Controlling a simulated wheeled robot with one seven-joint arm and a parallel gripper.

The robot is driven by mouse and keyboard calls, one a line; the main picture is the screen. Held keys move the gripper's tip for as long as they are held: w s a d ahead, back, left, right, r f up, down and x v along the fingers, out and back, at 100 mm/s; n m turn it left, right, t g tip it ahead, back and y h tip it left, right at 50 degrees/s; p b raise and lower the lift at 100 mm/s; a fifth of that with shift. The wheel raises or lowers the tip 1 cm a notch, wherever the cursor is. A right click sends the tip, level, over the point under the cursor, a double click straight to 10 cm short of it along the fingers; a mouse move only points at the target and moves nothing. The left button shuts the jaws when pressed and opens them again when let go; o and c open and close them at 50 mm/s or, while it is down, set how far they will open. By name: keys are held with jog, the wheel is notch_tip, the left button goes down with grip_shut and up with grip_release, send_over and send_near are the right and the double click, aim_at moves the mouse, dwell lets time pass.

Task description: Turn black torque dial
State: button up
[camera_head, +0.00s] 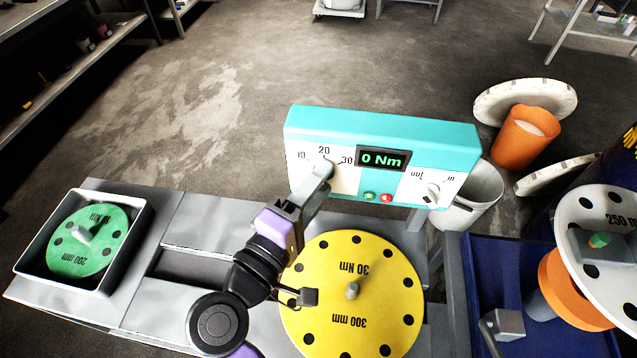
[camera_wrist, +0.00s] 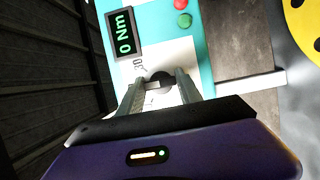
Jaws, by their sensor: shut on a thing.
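The teal control box (camera_head: 430,133) has a white front panel with a dial scale marked 10, 20 and 30. Its display (camera_head: 382,159) reads 0 Nm in green. My gripper (camera_head: 322,170) is at the torque dial on the left of this panel and mostly covers it. In the wrist view the black torque dial (camera_wrist: 161,77) shows at the tips of my gripper (camera_wrist: 158,86), whose two fingers are closed on it. The dial's pointer direction is hidden. The display also shows in the wrist view (camera_wrist: 124,34).
A green button (camera_head: 369,196) and a red button (camera_head: 387,198) sit right of the dial, then an in/out switch (camera_head: 433,192). A yellow disc (camera_head: 385,270) lies below the box. A green disc (camera_head: 88,240) lies in a tray at left.

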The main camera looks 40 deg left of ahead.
jog(key=o, duration=1.4)
jog(key=s, duration=0.2)
jog(key=s+d, duration=0.1)
jog(key=s, duration=0.2)
jog(key=s+b, duration=0.1)
jog(key=s, duration=0.1)
jog(key=shift+s+d, duration=0.15)
jog(key=shift+s, duration=0.2)
